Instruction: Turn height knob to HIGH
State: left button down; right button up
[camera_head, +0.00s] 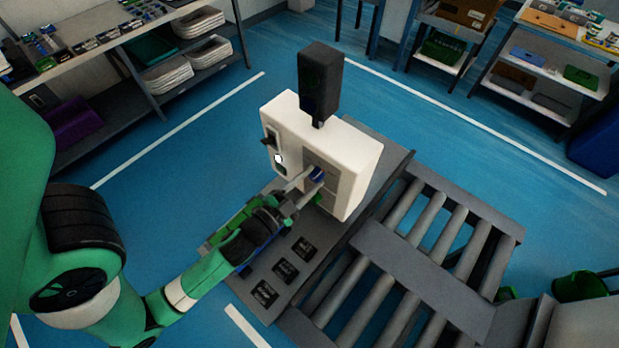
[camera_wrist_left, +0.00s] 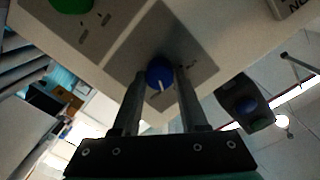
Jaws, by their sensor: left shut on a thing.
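A blue knob (camera_wrist_left: 159,74) with a white pointer line sits on a grey square plate on the face of a white box. In the wrist view my left gripper (camera_wrist_left: 160,88) has one finger on each side of the knob and is shut on it. In the head view the white control box (camera_head: 352,158) stands on a grey platform, and my left gripper (camera_head: 303,184) reaches its front, with the blue knob (camera_head: 317,174) at its fingertips. The small lettering around the knob is too blurred to read. My right gripper is not in view.
A dark block (camera_head: 320,78) stands on top of the box. A green button (camera_wrist_left: 72,4) and a dark switch (camera_wrist_left: 245,102) are near the knob. A roller conveyor (camera_head: 440,240) lies to the right. Shelves (camera_head: 130,60) stand at the back left. Blue floor is clear.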

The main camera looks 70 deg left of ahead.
pick_arm(q)
jog(key=m, duration=0.4)
jog(key=shift+m+p, duration=0.3)
dwell(0.3)
jog(key=shift+c, duration=2.2)
grip_release()
